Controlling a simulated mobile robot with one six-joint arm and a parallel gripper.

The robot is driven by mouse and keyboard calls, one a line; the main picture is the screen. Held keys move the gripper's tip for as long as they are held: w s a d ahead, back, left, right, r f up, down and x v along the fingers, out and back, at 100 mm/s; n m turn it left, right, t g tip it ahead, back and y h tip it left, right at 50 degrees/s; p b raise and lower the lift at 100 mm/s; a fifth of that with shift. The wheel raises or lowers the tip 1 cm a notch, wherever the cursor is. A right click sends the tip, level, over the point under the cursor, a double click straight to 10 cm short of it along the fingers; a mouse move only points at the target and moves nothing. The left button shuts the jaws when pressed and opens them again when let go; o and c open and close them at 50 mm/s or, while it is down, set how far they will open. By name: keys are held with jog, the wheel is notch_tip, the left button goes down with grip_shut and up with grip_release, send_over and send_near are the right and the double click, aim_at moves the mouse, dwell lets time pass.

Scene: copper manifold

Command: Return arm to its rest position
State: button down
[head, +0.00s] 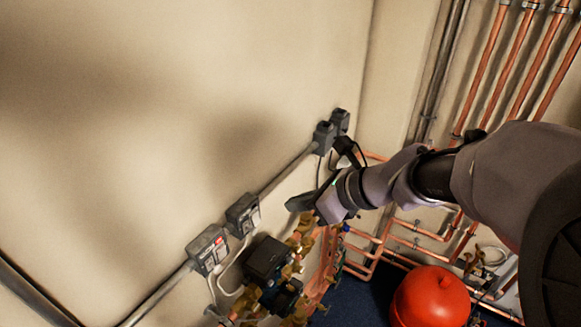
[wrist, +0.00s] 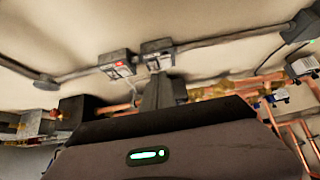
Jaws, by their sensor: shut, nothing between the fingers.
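My arm reaches in from the right side of the head view, stretched out toward the wall. My gripper (head: 293,204) is at its end, close to the wall and above the copper manifold (head: 304,246). In the wrist view my gripper (wrist: 158,88) points away from the camera, its dark fingers together with nothing between them. Its body hides part of the manifold there. In the head view the fingers look small and dark.
Two grey switch boxes (head: 208,250) (head: 243,214) sit on a conduit left of my gripper. A black box (head: 267,260) is below. Sockets (head: 324,137) are above. A red tank (head: 430,298) stands under my arm, near copper pipes (head: 421,230). The upper left wall is bare.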

jog(key=s+d+f+n+h+b, duration=0.1)
jog(key=s+f+n+b, duration=0.5)
jog(key=f+b, duration=0.6)
jog(key=s+d+f+n+h+b, duration=0.2)
jog(key=s+f+n+b, duration=0.5)
jog(key=f+b, duration=0.5)
jog(key=s+d+f+n+h+b, duration=0.1)
jog(key=s+f+n+h+b, duration=0.2)
jog(key=f+b, duration=0.9)
jog(key=s+n+b, duration=0.1)
jog(key=s+n, duration=0.2)
jog(key=n, duration=0.2)
jog(key=shift+s+d, duration=0.25)
jog(key=shift+d, duration=0.05)
